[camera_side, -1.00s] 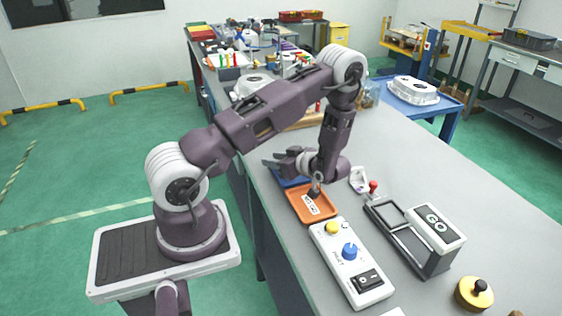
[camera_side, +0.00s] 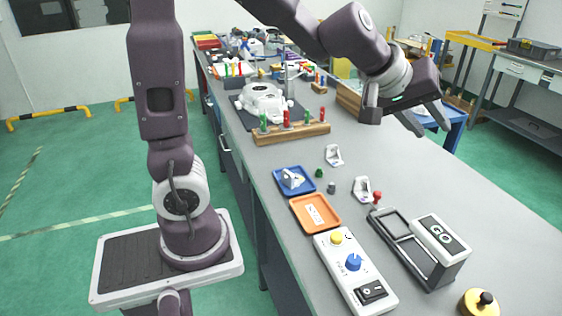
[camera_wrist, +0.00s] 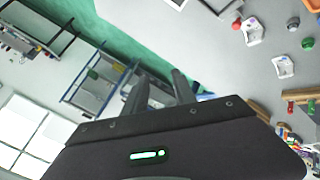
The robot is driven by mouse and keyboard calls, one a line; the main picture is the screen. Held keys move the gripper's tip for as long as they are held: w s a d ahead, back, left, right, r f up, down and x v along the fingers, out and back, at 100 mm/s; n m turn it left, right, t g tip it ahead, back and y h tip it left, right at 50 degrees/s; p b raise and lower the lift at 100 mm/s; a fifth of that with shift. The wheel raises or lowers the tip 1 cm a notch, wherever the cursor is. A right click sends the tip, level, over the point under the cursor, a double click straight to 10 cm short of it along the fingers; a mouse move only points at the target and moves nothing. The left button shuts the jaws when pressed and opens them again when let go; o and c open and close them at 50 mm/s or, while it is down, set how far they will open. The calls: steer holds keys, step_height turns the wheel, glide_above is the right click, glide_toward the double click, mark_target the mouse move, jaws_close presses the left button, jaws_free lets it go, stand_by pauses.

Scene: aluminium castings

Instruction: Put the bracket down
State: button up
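A white bracket (camera_side: 293,178) sits in the blue tray (camera_side: 281,187). A second white bracket (camera_side: 334,155) stands on the grey bench behind and right of that tray, and a third (camera_side: 362,188) stands farther forward, beside the gauge fixture. Two brackets also show in the wrist view, at its upper right (camera_wrist: 253,31) and below that (camera_wrist: 283,66). My gripper (camera_side: 425,118) is high above the right side of the bench, well away from the brackets. Its two fingers are apart with nothing between them, also in the wrist view (camera_wrist: 159,92).
An orange tray (camera_side: 334,225) with a white label lies in front of the blue one. A white control box (camera_side: 350,272) and the GO fixture (camera_side: 440,250) stand forward. Small green (camera_side: 319,172) and grey (camera_side: 332,187) parts lie beside the blue tray. A wooden peg rack (camera_side: 291,134) stands behind.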

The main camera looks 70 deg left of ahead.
steer(key=s+d+r+m+g+h, duration=0.15)
steer(key=s+d+m, duration=0.25)
steer(key=s, duration=0.6)
steer(key=s+a+f+m+g+y, duration=0.1)
steer(key=s+a+f+m, duration=0.1)
steer(key=s, duration=0.6)
steer(key=s+a+f+m+g+y, duration=0.1)
steer(key=s+a+f+m, duration=0.1)
steer(key=s, duration=0.7)
steer(key=shift+s+a+m, duration=0.25)
steer(key=shift+a+m, duration=0.2)
steer(key=shift+m, duration=0.05)
